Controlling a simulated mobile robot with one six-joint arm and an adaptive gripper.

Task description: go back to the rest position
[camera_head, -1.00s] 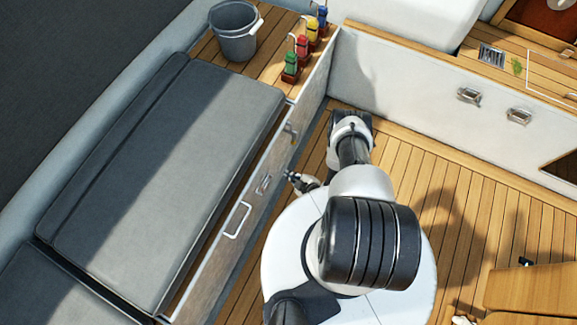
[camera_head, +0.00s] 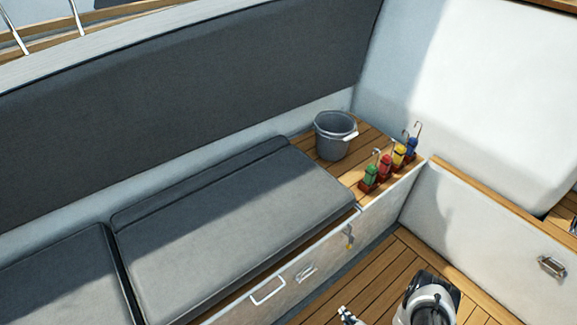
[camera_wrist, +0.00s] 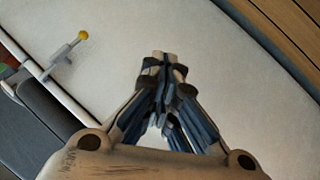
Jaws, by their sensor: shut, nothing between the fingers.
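My gripper (camera_wrist: 165,62) is shut and empty in the wrist view, its fingertips together over a pale, flat surface. In the head view part of my gripper (camera_head: 348,316) shows at the bottom edge, in front of the locker face. Part of my arm shows beside it, also cut off by the bottom edge. The rest of my arm is out of view.
A grey cushioned bench (camera_head: 235,225) runs along the left. A grey bucket (camera_head: 333,138) and several coloured bottle-like items (camera_head: 398,156) stand on the wooden ledge. The locker front has a white handle (camera_head: 268,291). Wooden floor (camera_head: 385,282) lies at lower right.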

